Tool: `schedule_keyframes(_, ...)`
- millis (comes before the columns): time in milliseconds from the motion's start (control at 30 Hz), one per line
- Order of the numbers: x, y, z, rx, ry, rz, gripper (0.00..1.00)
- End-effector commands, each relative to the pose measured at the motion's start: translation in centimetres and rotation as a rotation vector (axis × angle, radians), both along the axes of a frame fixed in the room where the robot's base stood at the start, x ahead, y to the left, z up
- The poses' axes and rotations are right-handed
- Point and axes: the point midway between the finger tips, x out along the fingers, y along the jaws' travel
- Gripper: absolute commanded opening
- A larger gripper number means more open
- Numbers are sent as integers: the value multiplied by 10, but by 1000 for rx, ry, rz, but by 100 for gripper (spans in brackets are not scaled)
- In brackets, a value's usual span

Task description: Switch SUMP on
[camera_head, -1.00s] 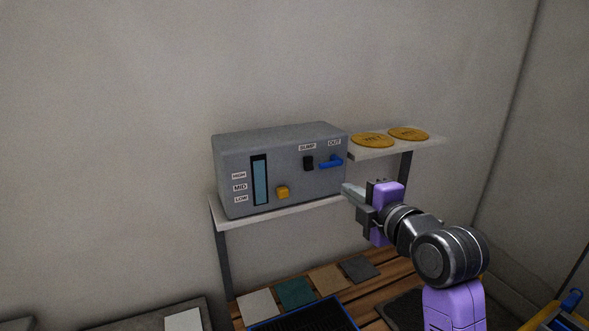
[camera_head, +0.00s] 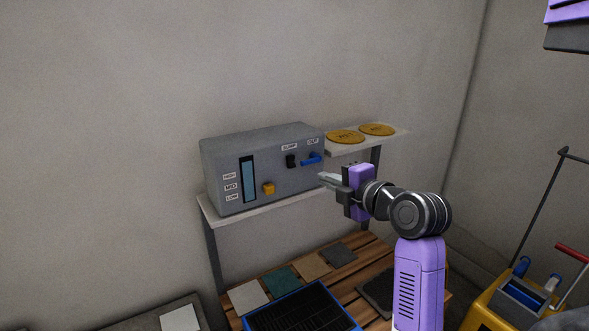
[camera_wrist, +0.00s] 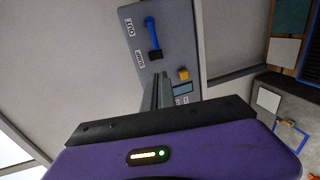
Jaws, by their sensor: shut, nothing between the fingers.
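A grey control box (camera_head: 222,160) stands on a shelf against the wall. Under its SUMP label (camera_head: 289,147) is a small black switch (camera_head: 291,161); I cannot tell its setting. It also shows in the wrist view (camera_wrist: 155,55). The blue OUT lever (camera_head: 311,160) is just right of it, and a yellow knob (camera_head: 268,188) sits lower left. My gripper (camera_head: 322,178) is shut and empty, in front of the box's right end, below and to the right of the switch. In the wrist view its fingers (camera_wrist: 162,90) point at the box, apparently apart from it.
Two round yellow discs (camera_head: 345,137) lie on a higher shelf (camera_head: 355,146) beside the box. Coloured mats (camera_head: 280,281) and a blue-edged black tray (camera_head: 300,312) lie on a wooden slatted bench below. A yellow cart (camera_head: 484,311) stands at lower right. The wall above is bare.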

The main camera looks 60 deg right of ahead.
Motion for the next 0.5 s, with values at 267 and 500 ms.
schedule_keyframes(267, 26, -15, -4, 1, 1, 2, 0)
schedule_keyframes(500, 66, -39, -13, 2, 1, 3, 0)
